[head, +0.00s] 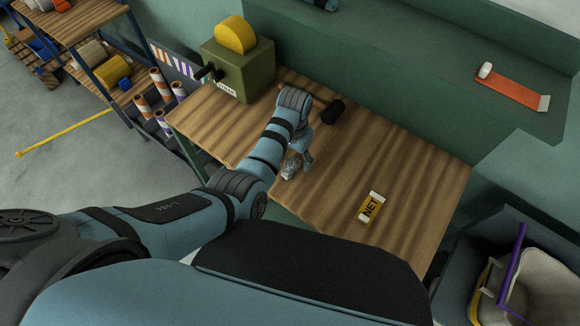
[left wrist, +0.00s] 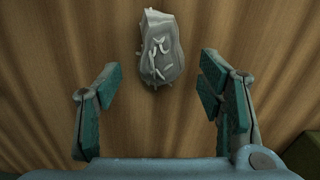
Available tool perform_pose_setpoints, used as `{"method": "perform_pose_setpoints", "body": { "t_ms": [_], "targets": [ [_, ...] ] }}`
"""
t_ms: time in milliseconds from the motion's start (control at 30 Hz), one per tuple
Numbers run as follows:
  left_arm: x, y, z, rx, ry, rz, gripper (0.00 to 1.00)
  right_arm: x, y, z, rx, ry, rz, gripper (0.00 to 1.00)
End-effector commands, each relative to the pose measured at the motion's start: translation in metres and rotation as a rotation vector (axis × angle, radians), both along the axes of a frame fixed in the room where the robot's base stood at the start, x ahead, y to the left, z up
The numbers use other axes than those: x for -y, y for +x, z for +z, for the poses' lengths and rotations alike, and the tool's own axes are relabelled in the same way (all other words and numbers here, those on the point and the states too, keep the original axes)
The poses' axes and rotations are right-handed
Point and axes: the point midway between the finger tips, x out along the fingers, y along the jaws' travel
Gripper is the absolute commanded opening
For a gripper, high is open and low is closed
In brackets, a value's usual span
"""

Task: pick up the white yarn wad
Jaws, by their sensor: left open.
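The white yarn wad (left wrist: 160,50) looks greyish-white and crumpled, with pale strands on top. It lies on the wooden bench top (head: 400,190). In the head view the wad (head: 291,167) shows just beside my left gripper's fingers. My left gripper (head: 298,160) is over the bench, pointing down. In the left wrist view its two teal fingers (left wrist: 160,105) are spread wide and empty. The wad lies ahead of the fingertips, roughly centred between them, and not touched by either. My right gripper is not in view.
A green box with a yellow disc (head: 237,65) stands at the bench's back left. A grey bin (head: 465,262) stands at the right. The bench's right part is mostly clear.

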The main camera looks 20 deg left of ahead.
Motion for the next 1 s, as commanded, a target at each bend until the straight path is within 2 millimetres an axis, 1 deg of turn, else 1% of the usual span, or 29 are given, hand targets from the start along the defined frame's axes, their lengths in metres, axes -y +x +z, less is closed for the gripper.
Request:
{"method": "perform_pose_setpoints", "body": {
  "t_ms": [33,100,267,300,367,500,867,967,1000],
  "targets": [
    [0.0,0.0,-0.011,-0.001,0.001,0.0,0.62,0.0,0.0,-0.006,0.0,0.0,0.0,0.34],
    [-0.001,0.0,-0.015,-0.001,0.0,0.0,0.62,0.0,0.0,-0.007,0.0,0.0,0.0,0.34],
    [0.0,0.0,-0.014,0.001,0.0,0.001,0.62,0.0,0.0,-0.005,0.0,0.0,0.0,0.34],
    [0.0,0.0,-0.014,0.001,0.0,0.0,0.59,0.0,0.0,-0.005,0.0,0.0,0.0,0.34],
    [0.0,0.0,-0.014,0.001,0.0,0.0,0.49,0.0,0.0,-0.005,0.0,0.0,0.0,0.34],
    [0.0,0.0,-0.014,0.001,0.0,0.0,0.27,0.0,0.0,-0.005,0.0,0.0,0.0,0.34],
    [0.0,0.0,-0.011,0.001,0.0,0.0,0.27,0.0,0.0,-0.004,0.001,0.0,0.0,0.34],
    [0.0,0.0,0.004,0.003,-0.001,0.0,0.27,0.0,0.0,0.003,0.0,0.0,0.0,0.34],
    [0.0,0.001,0.014,0.004,-0.001,0.0,0.27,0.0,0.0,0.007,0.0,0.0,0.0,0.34]
  ]
}}
